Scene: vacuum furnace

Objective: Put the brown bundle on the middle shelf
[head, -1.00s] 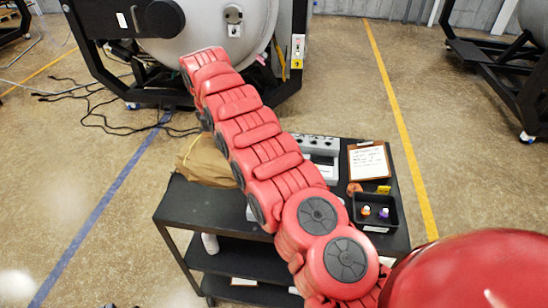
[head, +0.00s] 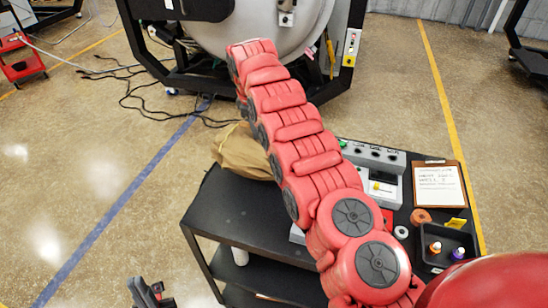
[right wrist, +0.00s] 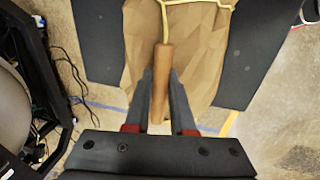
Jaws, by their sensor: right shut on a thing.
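The brown bundle (head: 243,152) is crumpled brown paper at the far left of the black cart's top, partly hidden by my red right arm. In the right wrist view the bundle (right wrist: 205,60) has a pale yellow cord and a wooden handle (right wrist: 164,80). My right gripper (right wrist: 161,78) is shut on that handle; the head view hides it. I cannot tell whether the bundle touches the top. The middle shelf (head: 262,272) is the dark board under the cart's top, partly visible. My left gripper (head: 150,292) is at the bottom left, away from the cart; its jaw state is unclear.
The cart top (head: 240,212) also holds a grey control box (head: 375,160), a clipboard (head: 438,187), an orange ring (head: 420,216) and a black tray (head: 440,245) with small bottles. A white roll (head: 240,256) stands below. The furnace (head: 210,38) is behind.

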